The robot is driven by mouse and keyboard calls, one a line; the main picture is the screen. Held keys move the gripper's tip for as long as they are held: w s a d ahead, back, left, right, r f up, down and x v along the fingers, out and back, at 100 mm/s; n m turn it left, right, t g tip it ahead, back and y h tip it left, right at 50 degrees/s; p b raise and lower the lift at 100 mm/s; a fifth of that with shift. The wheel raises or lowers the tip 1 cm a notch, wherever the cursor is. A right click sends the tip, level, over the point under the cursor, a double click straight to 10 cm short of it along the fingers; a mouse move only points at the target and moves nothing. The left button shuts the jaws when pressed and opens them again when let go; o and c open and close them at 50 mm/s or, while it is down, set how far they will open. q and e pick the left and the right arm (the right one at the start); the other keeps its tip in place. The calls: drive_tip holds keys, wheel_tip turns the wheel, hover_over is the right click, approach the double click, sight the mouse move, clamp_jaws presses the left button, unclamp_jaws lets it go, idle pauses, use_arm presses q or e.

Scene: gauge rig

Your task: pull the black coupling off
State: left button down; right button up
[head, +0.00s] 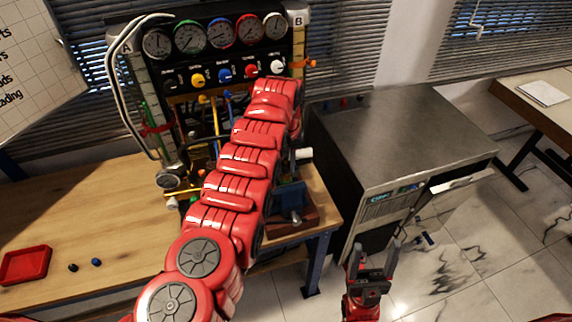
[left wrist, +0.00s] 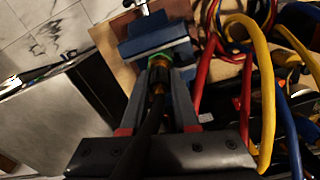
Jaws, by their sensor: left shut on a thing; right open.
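In the left wrist view my left gripper (left wrist: 160,92) is shut on the black coupling (left wrist: 158,76), at the end of a black hose (left wrist: 142,140) that runs back towards the camera. The coupling has an orange-brown part between the fingers. A green ring (left wrist: 157,62) sits just beyond it, against a blue block (left wrist: 155,40). I cannot tell whether coupling and ring are still joined. In the head view my red left arm hides the left gripper and the coupling. My right gripper (head: 374,254) is open and empty, low in front of the grey cabinet.
The gauge panel (head: 215,45) stands at the back of the wooden bench (head: 100,215). Red, yellow and blue hoses (left wrist: 262,80) hang close to the right of my left gripper. A grey cabinet (head: 400,130) stands right of the bench. A red tray (head: 25,265) lies at the left.

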use_arm(q)
drive_tip(key=shift+r, duration=0.15)
idle(0.4)
drive_tip(key=shift+r+p, duration=0.3)
drive_tip(key=shift+r, duration=2.2)
